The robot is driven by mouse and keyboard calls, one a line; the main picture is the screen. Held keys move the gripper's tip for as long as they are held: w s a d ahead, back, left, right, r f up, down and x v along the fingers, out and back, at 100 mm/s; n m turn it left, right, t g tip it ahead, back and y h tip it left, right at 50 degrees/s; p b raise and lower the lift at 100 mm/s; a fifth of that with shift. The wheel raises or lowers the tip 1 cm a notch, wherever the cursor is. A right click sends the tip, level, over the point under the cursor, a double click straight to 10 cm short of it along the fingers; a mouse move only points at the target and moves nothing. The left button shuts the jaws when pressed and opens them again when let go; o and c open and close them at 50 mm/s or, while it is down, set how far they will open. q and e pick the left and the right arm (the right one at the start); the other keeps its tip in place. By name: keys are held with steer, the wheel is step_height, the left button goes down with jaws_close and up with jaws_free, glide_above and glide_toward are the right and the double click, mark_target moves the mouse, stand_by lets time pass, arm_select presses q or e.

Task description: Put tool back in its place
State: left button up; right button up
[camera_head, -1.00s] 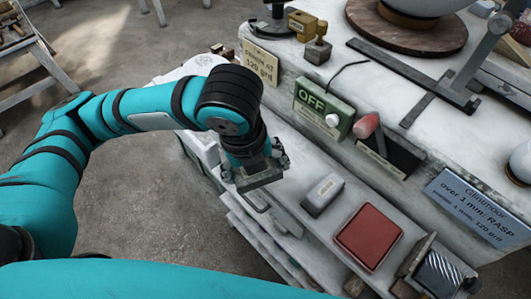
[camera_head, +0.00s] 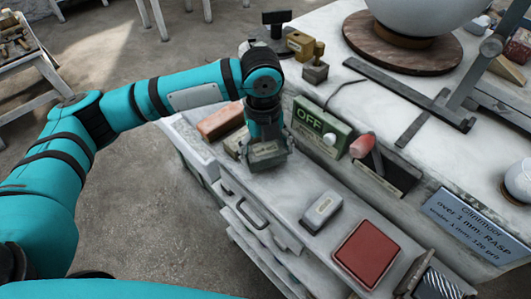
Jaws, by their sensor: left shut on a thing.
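My left gripper (camera_head: 266,150) points down over the back left part of the low white bench top (camera_head: 285,185). It is shut on a grey-olive, block-like tool (camera_head: 267,158), mostly hidden under the fingers. I cannot tell whether the tool touches the surface. A grey block with a pale label (camera_head: 322,212) and a dark red square pad (camera_head: 366,254) lie to the right. My right gripper is out of view.
A green OFF box (camera_head: 320,128) stands right of the gripper. A wooden turntable (camera_head: 400,50) bears a big white sphere. Bench top between gripper and labelled block is clear.

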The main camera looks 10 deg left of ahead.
mark_target(265, 157)
arm_select(q)
steer(key=shift+w, duration=0.25)
step_height(265, 157, down, 3)
steer(key=shift+r+p, duration=0.15)
steer(key=shift+p, duration=0.25)
steer(key=shift+f, duration=0.4)
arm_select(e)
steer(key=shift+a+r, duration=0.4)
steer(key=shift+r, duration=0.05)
arm_select(q)
steer(key=o, duration=1.2)
steer(key=shift+f, duration=0.1)
steer(key=shift+c, duration=0.2)
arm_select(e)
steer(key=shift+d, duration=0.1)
arm_select(q)
steer(key=r, duration=0.6)
steer(key=r+b, duration=0.1)
steer(key=r, duration=0.5)
steer(key=shift+s+a+r+b, duration=0.1)
steer(key=shift+s+b, duration=0.1)
steer(key=shift+b, duration=0.1)
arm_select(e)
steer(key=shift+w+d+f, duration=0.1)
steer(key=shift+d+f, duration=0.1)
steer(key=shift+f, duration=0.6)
